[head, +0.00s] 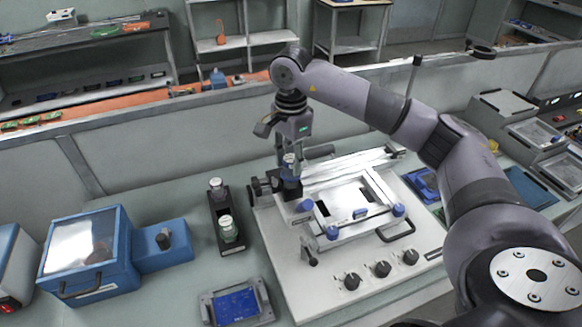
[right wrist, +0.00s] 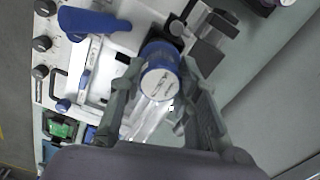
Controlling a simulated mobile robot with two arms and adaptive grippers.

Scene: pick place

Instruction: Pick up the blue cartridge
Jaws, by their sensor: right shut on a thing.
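The blue cartridge (right wrist: 160,68) shows in the right wrist view as a blue cylinder with a round white-grey end, between the two fingers. My right gripper (right wrist: 158,100) is shut on it. In the head view the right gripper (head: 290,152) points down at the back left corner of the white machine, with the blue cartridge (head: 290,170) at its fingertips. The cartridge is upright there, at a black holder (head: 285,187). I cannot tell whether it still touches the holder. My left gripper is not in view.
The white machine (head: 280,290) has a frame, blue knobs and black dials. A low partition runs behind the table.

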